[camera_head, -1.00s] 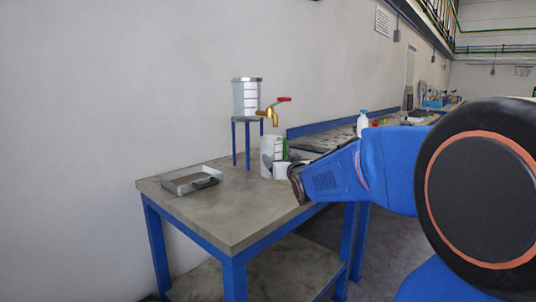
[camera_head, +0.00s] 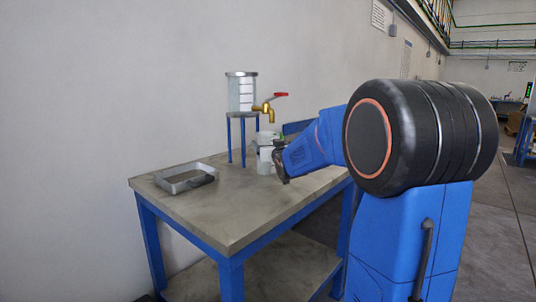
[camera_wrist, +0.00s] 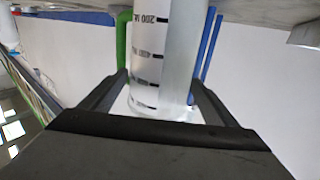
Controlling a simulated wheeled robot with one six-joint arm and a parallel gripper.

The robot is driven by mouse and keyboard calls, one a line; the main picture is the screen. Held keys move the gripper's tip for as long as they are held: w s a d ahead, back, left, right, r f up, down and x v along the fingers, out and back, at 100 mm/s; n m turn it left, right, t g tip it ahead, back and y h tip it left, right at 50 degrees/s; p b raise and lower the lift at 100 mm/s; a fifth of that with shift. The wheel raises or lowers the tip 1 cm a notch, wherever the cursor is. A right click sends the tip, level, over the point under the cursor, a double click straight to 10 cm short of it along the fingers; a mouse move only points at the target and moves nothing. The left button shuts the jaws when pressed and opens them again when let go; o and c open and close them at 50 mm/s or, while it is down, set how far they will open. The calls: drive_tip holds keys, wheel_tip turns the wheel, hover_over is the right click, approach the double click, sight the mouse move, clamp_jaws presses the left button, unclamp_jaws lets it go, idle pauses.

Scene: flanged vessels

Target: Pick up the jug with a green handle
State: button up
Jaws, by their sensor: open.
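The jug is a pale, see-through measuring vessel with dark graduation marks, and its large body fills the middle of the wrist view (camera_wrist: 152,55). Its green handle (camera_wrist: 122,42) shows just left of the body there. In the head view the jug (camera_head: 265,157) stands near the back right of the table, partly hidden by my gripper (camera_head: 279,163). In the wrist view my gripper (camera_wrist: 160,82) is open, with one dark finger on each side of the jug body. I cannot tell whether either finger touches it.
The table (camera_head: 225,215) is clear at the front. A metal tray (camera_head: 170,187) with a dark item lies at the left. A clear dispenser (camera_head: 241,94) with a brass tap (camera_head: 268,112) and red lever stands on a blue-legged stand behind the jug.

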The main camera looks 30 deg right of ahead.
drive_tip(key=x, duration=0.6)
drive_tip(key=shift+w, duration=0.25)
drive_tip(key=c, duration=0.9)
drive_tip(key=shift+c, duration=0.8)
drive_tip(key=shift+r, duration=0.1)
